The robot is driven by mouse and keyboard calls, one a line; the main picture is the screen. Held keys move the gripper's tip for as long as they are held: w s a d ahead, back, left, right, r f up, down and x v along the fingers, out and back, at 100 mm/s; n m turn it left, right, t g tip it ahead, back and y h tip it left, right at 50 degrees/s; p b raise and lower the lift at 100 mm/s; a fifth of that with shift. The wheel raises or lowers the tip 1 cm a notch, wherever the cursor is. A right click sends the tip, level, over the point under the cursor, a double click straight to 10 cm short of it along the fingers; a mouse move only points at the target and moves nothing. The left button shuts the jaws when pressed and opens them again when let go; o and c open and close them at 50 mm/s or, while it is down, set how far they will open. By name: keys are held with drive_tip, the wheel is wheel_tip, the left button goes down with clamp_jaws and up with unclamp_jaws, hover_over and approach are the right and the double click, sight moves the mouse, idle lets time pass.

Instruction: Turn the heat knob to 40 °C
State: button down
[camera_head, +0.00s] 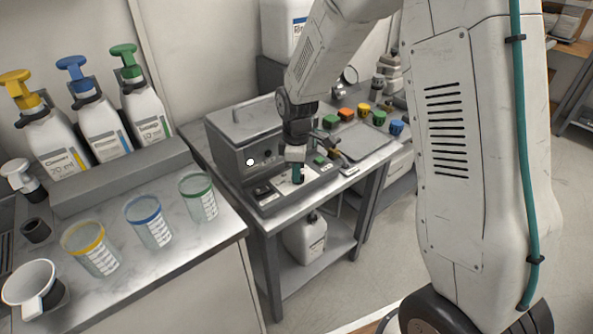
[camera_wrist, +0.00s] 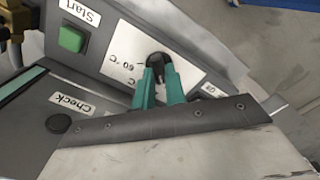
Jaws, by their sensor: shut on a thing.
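The heat knob (camera_wrist: 158,62) is black and sits on a white dial plate (camera_wrist: 189,72) on the grey machine's sloped front panel. In the wrist view, my gripper (camera_wrist: 159,76) has its two teal fingers closed on either side of the knob. The fingers and the knob's body hide much of the dial; a "60 °C" mark shows upside down to the left of the knob, and other marks are partly covered. I cannot read which mark the knob points to. In the head view, my gripper (camera_head: 298,174) reaches down onto the panel of the grey machine (camera_head: 236,160).
A green Start button (camera_wrist: 72,38) and a black knob by a Check label (camera_wrist: 58,123) are on the same panel. Measuring cups (camera_head: 148,222) and pump bottles (camera_head: 98,122) stand on the left counter. A white canister (camera_head: 304,238) is on the shelf below.

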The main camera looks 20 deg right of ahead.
drive_tip(key=m, duration=0.4)
drive_tip(key=shift+w+m, duration=0.1)
drive_tip(key=shift+m, duration=0.2)
drive_tip(key=m, duration=0.4)
drive_tip(key=shift+d, duration=0.15)
drive_tip(key=shift+m, duration=0.3)
drive_tip(key=c, duration=1.4)
unclamp_jaws()
drive_tip(key=shift+c, duration=0.2)
wheel_tip(320, 180, up, 8)
drive_tip(key=shift+f, duration=0.1)
